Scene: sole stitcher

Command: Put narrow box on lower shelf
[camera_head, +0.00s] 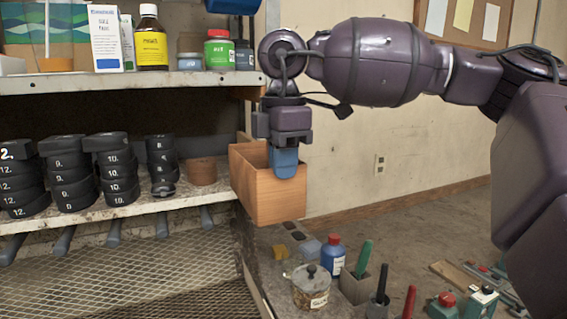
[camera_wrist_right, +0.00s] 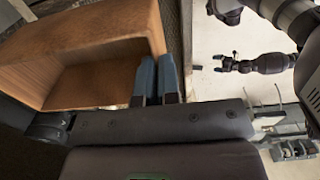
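The narrow box (camera_head: 275,195) is an open-topped wooden box at the right end of the lower shelf (camera_head: 120,212). Its left end overlaps the shelf's end in the head view. My right gripper (camera_head: 285,162) reaches down to it from above, with blue fingertips at its wall. In the right wrist view the box (camera_wrist_right: 105,75) fills the upper left, and the blue fingertips (camera_wrist_right: 157,80) are close together at its wall edge. What looks like my left gripper (camera_wrist_right: 220,63) shows small in that view, its tips apart; it is outside the head view.
Stacks of black numbered rolls (camera_head: 70,172) and a brown round container (camera_head: 202,171) stand on the lower shelf. The upper shelf (camera_head: 130,82) holds bottles and cartons. Below the box are a jar (camera_head: 311,290), a blue bottle (camera_head: 333,256) and tool holders. Little bare shelf shows beside the brown container.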

